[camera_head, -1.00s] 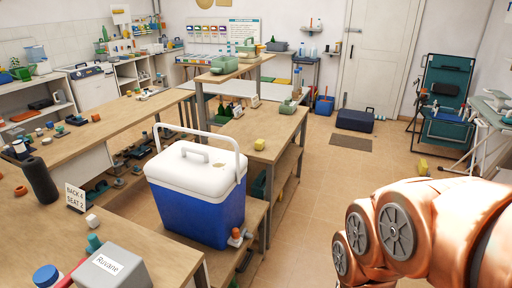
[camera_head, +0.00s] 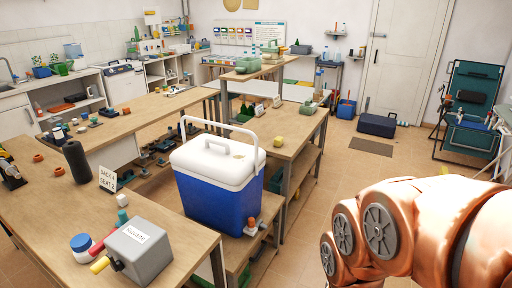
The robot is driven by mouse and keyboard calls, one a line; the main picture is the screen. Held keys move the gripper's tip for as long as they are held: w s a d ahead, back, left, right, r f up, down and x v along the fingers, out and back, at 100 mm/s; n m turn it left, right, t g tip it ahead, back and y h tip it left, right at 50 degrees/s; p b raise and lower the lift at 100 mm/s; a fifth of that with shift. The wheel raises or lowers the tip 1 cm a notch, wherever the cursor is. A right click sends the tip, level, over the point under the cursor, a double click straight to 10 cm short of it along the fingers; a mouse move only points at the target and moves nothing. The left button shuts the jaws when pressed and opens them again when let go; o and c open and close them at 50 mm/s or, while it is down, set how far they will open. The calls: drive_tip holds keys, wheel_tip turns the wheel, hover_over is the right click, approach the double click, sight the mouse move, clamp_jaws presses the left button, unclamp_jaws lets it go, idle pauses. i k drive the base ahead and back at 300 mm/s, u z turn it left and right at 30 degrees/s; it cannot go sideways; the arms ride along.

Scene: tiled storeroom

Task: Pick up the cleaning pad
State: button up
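I cannot tell for sure which thing is the cleaning pad. A small yellow block (camera_head: 278,140), perhaps a sponge or pad, lies on the wooden table in the middle, behind and to the right of the blue and white cooler (camera_head: 212,190). A second yellow thing shows only as a sliver (camera_head: 443,171) behind my arm, on the floor at the right. My copper-coloured arm fills the lower right. My gripper is not in view, so whether it is open or holds anything does not show.
A grey box (camera_head: 140,252) and a blue-lidded jar (camera_head: 82,245) stand on the near-left table. A dark blue case (camera_head: 377,125) and a dark mat (camera_head: 371,146) lie on the floor before the door. A green folding chair (camera_head: 470,105) stands at right. Tiled floor between is clear.

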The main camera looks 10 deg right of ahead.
sight(278, 141)
drive_tip(key=u, duration=0.3)
drive_tip(key=k, duration=0.35)
drive_tip(key=z, duration=0.6)
drive_tip(key=i, duration=0.9)
drive_tip(key=z, duration=0.8)
drive_tip(key=i, duration=1.3)
drive_tip(key=u, duration=1.15)
drive_tip(key=i, duration=0.95)
drive_tip(key=u, duration=1.05)
